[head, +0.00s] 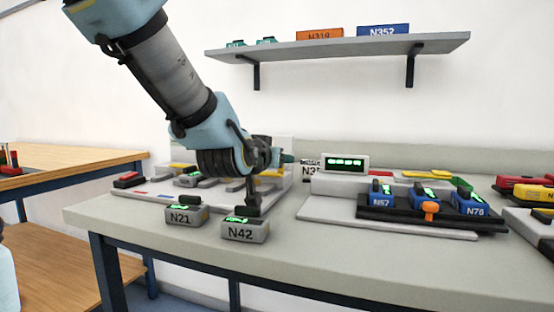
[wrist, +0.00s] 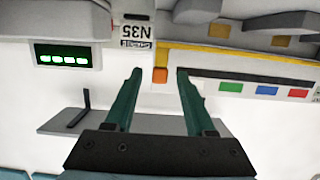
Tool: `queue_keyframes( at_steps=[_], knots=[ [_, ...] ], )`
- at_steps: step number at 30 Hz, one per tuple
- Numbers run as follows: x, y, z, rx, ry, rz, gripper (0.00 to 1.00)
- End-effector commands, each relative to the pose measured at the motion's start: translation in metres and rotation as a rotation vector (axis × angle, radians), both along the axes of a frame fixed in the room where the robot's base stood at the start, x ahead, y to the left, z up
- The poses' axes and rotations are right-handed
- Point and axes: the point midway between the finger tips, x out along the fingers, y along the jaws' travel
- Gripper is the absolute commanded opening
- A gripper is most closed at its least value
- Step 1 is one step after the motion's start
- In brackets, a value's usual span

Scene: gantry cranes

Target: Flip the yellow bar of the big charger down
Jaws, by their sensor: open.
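The big charger (head: 285,184) is the pale grey unit at the back left of the table, partly hidden behind my arm in the head view. In the wrist view, which is upside down, its yellow bar (wrist: 240,64) runs across the upper right above the coloured labels. An orange end piece (wrist: 160,75) is at the bar's left end there. My gripper (wrist: 155,73) is open, and its two teal fingers point at the orange piece, one on each side with gaps. In the head view my gripper (head: 287,159) is over the charger's right side; the bar's tilt is unclear.
Grey blocks N21 (head: 180,218) and N42 (head: 244,232) stand at the table's front. A smaller charger with a green display (head: 345,163) and blue blocks N57 (head: 381,201) and N76 (head: 474,207) is to the right. A wall shelf (head: 440,43) hangs above.

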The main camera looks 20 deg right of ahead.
Motion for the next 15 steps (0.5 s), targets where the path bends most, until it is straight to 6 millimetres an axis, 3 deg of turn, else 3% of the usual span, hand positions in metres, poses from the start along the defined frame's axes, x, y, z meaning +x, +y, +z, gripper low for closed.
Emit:
queue_keyframes(
  at_steps=[5,15],
  knots=[
    [0.0,0.0,0.006,-0.001,-0.001,0.0,0.55],
    [0.001,0.001,0.068,-0.005,-0.003,0.002,0.55]
  ],
)
